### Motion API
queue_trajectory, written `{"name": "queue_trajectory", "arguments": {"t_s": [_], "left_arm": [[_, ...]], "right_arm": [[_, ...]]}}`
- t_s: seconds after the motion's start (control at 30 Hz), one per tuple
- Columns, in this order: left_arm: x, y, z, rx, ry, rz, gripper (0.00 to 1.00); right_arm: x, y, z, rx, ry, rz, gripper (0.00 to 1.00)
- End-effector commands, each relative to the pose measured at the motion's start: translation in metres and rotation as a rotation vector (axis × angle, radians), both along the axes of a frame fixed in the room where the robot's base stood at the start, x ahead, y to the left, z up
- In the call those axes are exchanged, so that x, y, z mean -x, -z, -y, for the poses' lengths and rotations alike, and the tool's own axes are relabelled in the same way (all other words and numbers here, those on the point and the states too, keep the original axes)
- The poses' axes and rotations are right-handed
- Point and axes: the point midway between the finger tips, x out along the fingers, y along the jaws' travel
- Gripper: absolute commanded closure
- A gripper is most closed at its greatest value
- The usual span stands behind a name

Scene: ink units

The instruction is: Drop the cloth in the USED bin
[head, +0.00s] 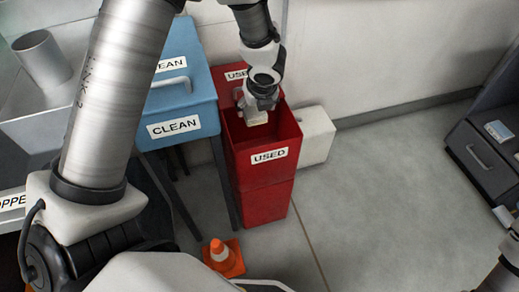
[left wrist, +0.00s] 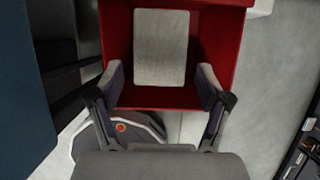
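The red USED bin (head: 268,188) stands on the floor beside the blue CLEAN bin (head: 178,105), its top open. My left gripper (head: 258,112) points down into the red bin's mouth. In the left wrist view my left gripper's fingers (left wrist: 161,72) are spread apart with nothing between their tips. A pale grey rectangular cloth (left wrist: 161,46) lies inside the red bin (left wrist: 117,32), beyond the fingers and apart from them.
A white box (head: 317,135) stands right of the red bin, by the wall. An orange cone (head: 222,256) is on the floor in front. A dark drawer cabinet (head: 482,160) is at the right. Floor between is clear. A metal cylinder (head: 42,58) is at the upper left.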

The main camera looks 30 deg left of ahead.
Motion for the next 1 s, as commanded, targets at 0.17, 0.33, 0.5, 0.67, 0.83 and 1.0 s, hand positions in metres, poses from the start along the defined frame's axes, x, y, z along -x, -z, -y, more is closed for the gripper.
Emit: {"name": "queue_trajectory", "arguments": {"t_s": [0.17, 0.33, 0.5, 0.67, 0.83, 1.0], "left_arm": [[0.0, 0.0, 0.0, 0.0, 0.0, 0.0, 0.09], [0.0, -0.001, 0.0, 0.0, 0.0, 0.0, 0.09], [0.005, -0.021, 0.006, -0.003, 0.0, 0.003, 0.09], [0.014, -0.057, 0.017, -0.002, 0.0, 0.006, 0.09], [0.024, -0.093, 0.029, -0.003, 0.0, 0.006, 0.09], [0.029, -0.11, 0.034, -0.002, 0.0, 0.001, 0.09]], "right_arm": [[0.0, 0.0, 0.0, 0.0, 0.0, 0.0, 0.6], [0.0, 0.0, 0.0, 0.0, 0.0, 0.0, 0.6], [0.0, 0.0, 0.0, 0.0, 0.0, 0.0, 0.6], [0.0, 0.0, 0.0, 0.0, 0.0, 0.0, 0.6], [0.0, 0.0, 0.0, 0.0, 0.0, 0.0, 0.6], [0.0, 0.0, 0.0, 0.0, 0.0, 0.0, 0.6]]}}
